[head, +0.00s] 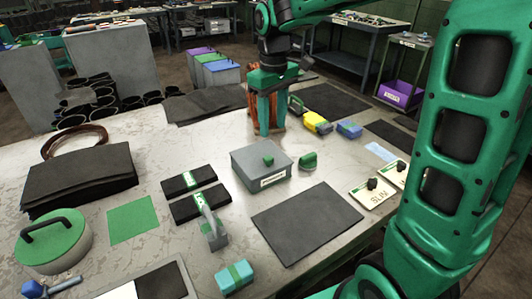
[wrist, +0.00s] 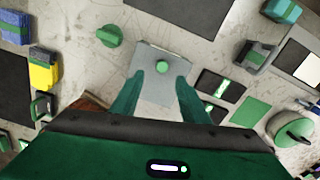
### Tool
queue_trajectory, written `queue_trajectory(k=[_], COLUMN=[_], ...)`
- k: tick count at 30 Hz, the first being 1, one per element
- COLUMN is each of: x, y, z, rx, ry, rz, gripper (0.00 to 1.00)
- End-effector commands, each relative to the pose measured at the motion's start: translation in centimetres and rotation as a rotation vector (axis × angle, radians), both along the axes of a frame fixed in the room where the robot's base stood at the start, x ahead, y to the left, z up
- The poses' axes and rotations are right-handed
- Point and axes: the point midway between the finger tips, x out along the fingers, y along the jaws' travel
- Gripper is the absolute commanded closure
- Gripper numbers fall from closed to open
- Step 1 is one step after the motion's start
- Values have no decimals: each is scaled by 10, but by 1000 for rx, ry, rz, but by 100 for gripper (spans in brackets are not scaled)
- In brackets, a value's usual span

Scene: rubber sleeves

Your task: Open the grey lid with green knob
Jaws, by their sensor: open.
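The grey box with its grey lid (head: 250,158) stands on the table, with a small green knob (head: 268,160) on top and a pale label on its front. The lid looks closed. In the wrist view the grey lid (wrist: 150,90) lies below my gripper, and the green knob (wrist: 163,67) shows just beyond the fingertips, roughly centred between them. My gripper (head: 272,131) is above and behind the box in the head view, pointing down, apart from the knob. Its green fingers are spread and empty, as the wrist view (wrist: 160,77) also shows. The inside of the box is hidden.
A loose green knob-like piece (head: 308,160) stands just right of the box. A dark mat (head: 306,222) lies in front. Yellow and blue blocks (head: 318,123) stand behind right.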

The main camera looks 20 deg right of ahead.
Motion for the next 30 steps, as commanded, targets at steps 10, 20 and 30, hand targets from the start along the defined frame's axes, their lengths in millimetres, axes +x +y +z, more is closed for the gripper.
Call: queue_trajectory(k=[10,20,30], x=[7,7,7], y=[10,8,8], z=[-31,-86,-109], rx=[5,4,4], ry=[4,3,0], rz=[33,31,30], gripper=[59,59,59])
